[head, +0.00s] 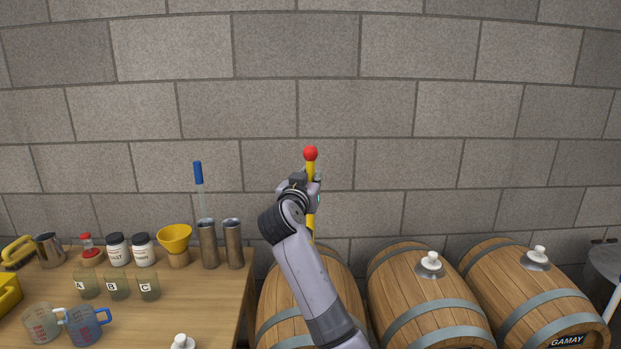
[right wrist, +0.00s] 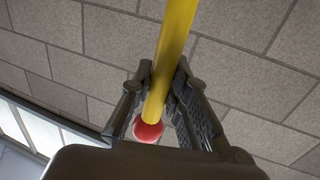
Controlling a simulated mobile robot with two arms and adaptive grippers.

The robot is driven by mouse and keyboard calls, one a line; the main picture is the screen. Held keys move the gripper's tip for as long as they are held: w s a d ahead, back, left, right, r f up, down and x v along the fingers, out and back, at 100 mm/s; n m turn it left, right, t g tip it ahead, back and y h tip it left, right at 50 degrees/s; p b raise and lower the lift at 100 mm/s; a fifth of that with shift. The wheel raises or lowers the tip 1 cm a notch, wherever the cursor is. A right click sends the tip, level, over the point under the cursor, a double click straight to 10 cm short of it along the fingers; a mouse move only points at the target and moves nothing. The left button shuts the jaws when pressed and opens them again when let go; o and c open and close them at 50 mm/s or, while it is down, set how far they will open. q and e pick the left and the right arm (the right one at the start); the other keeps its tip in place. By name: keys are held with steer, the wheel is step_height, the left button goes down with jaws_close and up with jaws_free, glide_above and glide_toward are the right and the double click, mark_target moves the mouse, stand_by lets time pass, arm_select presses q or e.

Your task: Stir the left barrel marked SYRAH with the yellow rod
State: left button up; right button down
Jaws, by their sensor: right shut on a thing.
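My right gripper (head: 305,183) is shut on the yellow rod (head: 311,226), which stands upright with a red ball at its top. In the right wrist view the yellow rod (right wrist: 175,45) runs between the two fingers (right wrist: 162,85), and the red ball shows beyond them. The left barrel (head: 343,267) lies below the gripper, mostly behind my right arm. Its top opening and any SYRAH mark are hidden. The rod's lower end is hidden too, so I cannot tell whether it is inside the barrel. My left gripper is not in view.
A middle barrel (head: 405,283) and a right barrel marked GAMAY (head: 520,283) carry white bungs. The wooden table (head: 210,305) at left holds jars, jugs, a yellow funnel (head: 174,236), metal cylinders (head: 208,246) and a loose white bung (head: 182,342). A block wall stands behind.

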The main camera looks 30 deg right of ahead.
steer(key=shift+f, duration=0.15)
steer(key=b, duration=0.6)
glide_above(311, 225)
steer(key=w, duration=0.1)
step_height(311, 225, down, 7)
steer(key=shift+d, duration=0.25)
stand_by(0.5)
steer(key=shift+f+b, duration=1.85)
steer(key=shift+f, duration=0.45)
steer(key=shift+f+b, duration=0.35)
steer(key=shift+f, duration=0.1)
steer(key=shift+f+b, duration=0.6)
steer(key=shift+f, duration=0.15)
